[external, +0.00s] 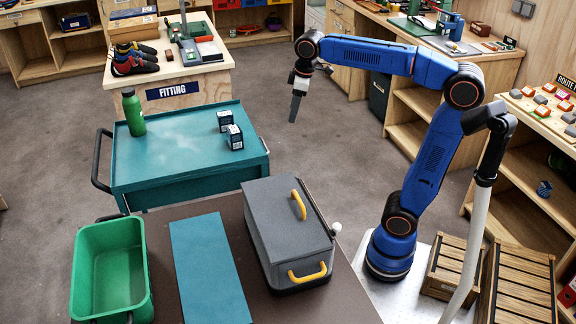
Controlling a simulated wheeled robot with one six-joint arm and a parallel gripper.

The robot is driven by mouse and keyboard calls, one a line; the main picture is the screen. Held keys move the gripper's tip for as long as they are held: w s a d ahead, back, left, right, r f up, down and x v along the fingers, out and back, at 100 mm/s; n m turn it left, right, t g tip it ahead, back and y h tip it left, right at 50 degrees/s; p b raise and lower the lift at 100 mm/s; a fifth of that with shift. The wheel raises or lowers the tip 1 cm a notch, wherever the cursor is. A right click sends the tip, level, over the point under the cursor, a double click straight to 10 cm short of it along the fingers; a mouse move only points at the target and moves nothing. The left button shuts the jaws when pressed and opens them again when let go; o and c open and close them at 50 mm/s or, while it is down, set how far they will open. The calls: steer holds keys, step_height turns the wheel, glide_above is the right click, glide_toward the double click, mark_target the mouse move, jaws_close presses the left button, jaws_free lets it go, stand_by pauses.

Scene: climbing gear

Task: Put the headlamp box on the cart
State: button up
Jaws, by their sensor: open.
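The teal cart (170,165) stands at the left centre with a flat top and a black handle on its left side. Two small dark blue and white boxes, a far one (225,120) and a near one (235,137), sit close together near the right side of the cart top. They may be headlamp boxes, but their print is too small to read. My gripper (293,120) hangs pointing down in the air to the right of the cart, apart from both boxes. It is open, and nothing shows between its fingers.
A green bottle (133,112) stands on the cart's left. In front, a brown table (212,288) holds a green bin (111,270), a teal mat (208,270) and a grey lidded case (288,230) with yellow handles. The fitting bench (170,75) is behind. The cart's middle is clear.

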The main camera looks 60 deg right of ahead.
steer(key=s+d+f+m+t, duration=0.1)
steer(key=s+f+m, duration=0.1)
steer(key=s+f, duration=0.8)
steer(key=s+d+f+m+t, duration=0.1)
steer(key=s+d+f+m, duration=0.1)
steer(key=s+f, duration=0.8)
steer(key=s, duration=0.3)
steer(key=shift+f, duration=0.15)
